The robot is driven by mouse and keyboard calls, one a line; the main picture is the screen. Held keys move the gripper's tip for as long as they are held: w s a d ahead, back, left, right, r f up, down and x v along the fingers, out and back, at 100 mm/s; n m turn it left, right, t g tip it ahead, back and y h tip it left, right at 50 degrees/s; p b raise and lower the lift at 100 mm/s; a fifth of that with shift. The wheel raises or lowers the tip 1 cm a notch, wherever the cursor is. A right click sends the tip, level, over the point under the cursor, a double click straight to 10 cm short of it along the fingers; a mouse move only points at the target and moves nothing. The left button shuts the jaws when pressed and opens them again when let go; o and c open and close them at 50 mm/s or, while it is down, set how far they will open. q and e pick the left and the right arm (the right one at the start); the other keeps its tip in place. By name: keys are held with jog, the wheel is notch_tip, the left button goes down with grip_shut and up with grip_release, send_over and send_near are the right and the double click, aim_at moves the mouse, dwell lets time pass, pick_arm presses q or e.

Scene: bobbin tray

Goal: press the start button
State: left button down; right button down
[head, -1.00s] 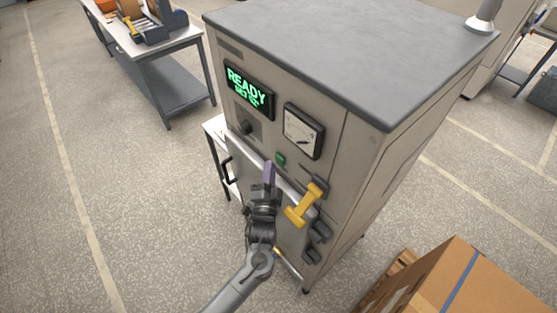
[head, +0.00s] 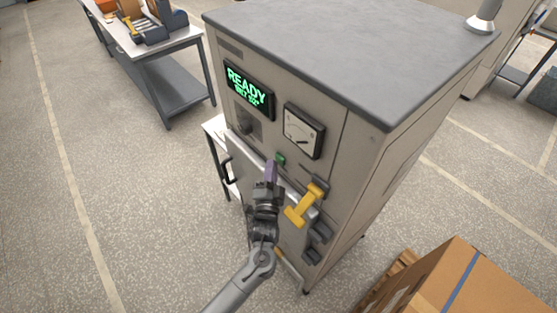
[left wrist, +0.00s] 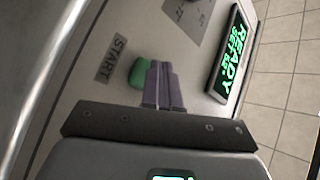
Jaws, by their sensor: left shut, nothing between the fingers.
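The green start button (head: 280,159) is on the front panel of the grey cabinet machine (head: 330,90), below the dial gauge. In the left wrist view the green button (left wrist: 139,73) sits beside a START label (left wrist: 111,59). My left gripper (head: 271,164) is shut and empty. Its purple fingertips (left wrist: 160,66) are right next to the button and overlap its edge in the left wrist view. I cannot tell whether they touch it. The display (head: 248,90) is lit green and reads READY. My right gripper is not in view.
A yellow handle (head: 306,204) sticks out to the right of my left gripper. A cardboard box (head: 465,285) stands at the lower right. A workbench (head: 160,55) stands at the back left.

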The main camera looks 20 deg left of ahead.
pick_arm(q)
jog(key=shift+w+d, duration=0.25)
jog(key=shift+w, duration=0.1)
dwell(0.7)
dwell(0.4)
jog(key=shift+s+a+p, duration=0.5)
jog(key=shift+s, duration=0.2)
jog(key=shift+s, duration=0.1)
jog(key=s+a+p, duration=0.1)
jog(key=s, duration=0.1)
jog(key=s+a+p, duration=0.1)
jog(key=s+p, duration=0.1)
jog(key=shift+a, duration=0.4)
dwell(0.6)
